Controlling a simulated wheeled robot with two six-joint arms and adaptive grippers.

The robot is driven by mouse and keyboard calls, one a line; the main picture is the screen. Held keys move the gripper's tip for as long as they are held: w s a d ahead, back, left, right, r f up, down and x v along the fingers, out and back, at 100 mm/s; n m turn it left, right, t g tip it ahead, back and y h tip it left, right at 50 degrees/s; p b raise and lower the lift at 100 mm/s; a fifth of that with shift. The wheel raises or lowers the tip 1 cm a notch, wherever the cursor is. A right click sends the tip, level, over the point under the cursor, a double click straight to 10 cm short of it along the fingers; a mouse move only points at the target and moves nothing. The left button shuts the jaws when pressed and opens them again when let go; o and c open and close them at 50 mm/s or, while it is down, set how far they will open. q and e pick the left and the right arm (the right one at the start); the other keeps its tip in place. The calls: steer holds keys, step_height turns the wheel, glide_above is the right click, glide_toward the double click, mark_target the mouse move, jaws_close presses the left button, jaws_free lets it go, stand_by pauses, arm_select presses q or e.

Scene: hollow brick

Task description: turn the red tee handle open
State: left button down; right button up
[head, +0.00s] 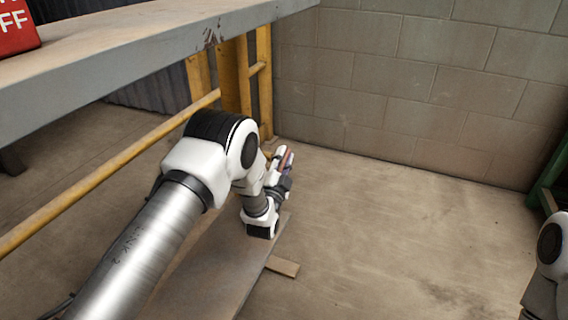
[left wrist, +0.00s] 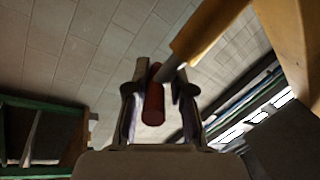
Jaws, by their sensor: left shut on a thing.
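The red tee handle (left wrist: 154,103) shows in the left wrist view as a dark red bar on a short metal stem. The stem comes from a yellow post (left wrist: 210,28). My left gripper (left wrist: 160,90) has a finger on each side of the bar and is shut on it. How far the handle is turned is hard to tell. My right gripper is out of view.
A grey bench top (head: 150,52) crosses the upper left, with a red sign (head: 16,27) on it. Yellow rails (head: 110,172) run below. A board (head: 215,270) lies under my left arm. A block wall (head: 420,90) stands behind. The floor at right is open.

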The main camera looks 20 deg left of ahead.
arm_select(q)
steer(key=shift+s+f+t+b, duration=0.1)
steer(key=shift+f+t+b, duration=0.25)
steer(key=shift+t+b, duration=0.75)
steer(key=shift+r+n+t+y+b, duration=0.25)
steer(key=shift+n+t+y+b, duration=0.2)
steer(key=shift+t+b, duration=0.4)
steer(key=c, duration=1)
jaws_free()
steer(key=shift+r, duration=0.1)
step_height(320, 180, up, 10)
